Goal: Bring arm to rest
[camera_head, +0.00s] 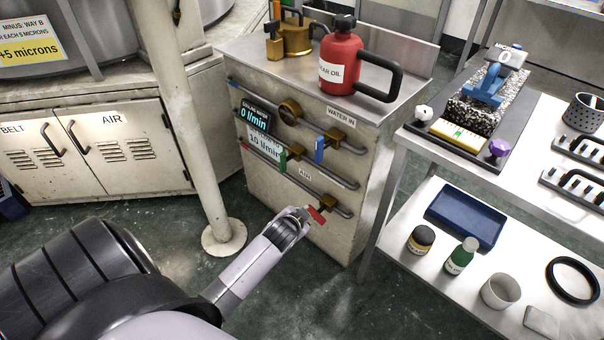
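My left arm (243,275) comes in from the lower left and reaches toward the front of the pale cabinet (310,235). My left gripper (302,214) is at the lower pipe, right beside the red valve lever (317,215). The lever hangs slanted below a brass valve (328,203). The gripper's fingers are small and seen from behind, so I cannot tell whether they are open, shut or touching the lever. My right gripper is not in view.
A red oil can (341,62) stands on the cabinet top. Blue (319,150) and green (283,161) levers sit on the pipes above. A white post (190,130) rises left of the arm. A steel table (416,150) with a lower shelf stands right. Open floor lies below the gripper.

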